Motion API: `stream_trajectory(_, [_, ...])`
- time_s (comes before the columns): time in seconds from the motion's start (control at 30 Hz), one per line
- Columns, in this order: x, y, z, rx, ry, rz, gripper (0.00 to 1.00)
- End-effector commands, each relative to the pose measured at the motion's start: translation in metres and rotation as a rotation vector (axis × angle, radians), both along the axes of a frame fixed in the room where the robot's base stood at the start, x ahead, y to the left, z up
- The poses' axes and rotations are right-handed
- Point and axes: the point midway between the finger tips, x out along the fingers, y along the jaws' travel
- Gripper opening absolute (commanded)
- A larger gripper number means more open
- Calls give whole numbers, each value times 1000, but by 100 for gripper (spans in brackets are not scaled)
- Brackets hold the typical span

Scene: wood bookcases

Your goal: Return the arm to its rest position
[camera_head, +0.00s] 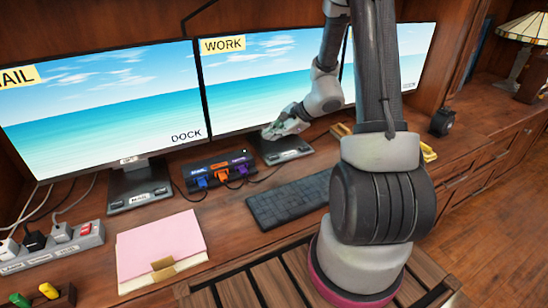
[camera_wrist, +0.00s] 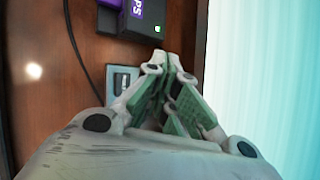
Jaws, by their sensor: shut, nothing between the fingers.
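My gripper (camera_head: 270,134) is out over the desk, in front of the monitor labelled WORK (camera_head: 262,76), near the black stand base (camera_head: 284,148) below it. In the wrist view my gripper (camera_wrist: 170,62) has its fingertips together, with nothing between them. My arm reaches from the lower right of the head view up past the monitors and bends down to the gripper. It hides part of the right-hand monitor (camera_head: 413,62).
A dock (camera_head: 218,168) with blue, orange and purple plugs lies left of the gripper. A keyboard (camera_head: 290,198), pink papers (camera_head: 160,248), a power strip (camera_head: 50,250) and another monitor (camera_head: 105,100) stand around. A lamp (camera_head: 524,30) is at the far right.

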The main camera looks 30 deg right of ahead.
Motion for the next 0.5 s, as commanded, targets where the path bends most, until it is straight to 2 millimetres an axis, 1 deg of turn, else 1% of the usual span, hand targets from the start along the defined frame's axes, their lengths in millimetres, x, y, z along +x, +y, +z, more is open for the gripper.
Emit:
stream_trajectory(0.43, [0,1,0,6,1,-1,0])
stream_trajectory(0.5, [-5,3,0,7,7,27,0])
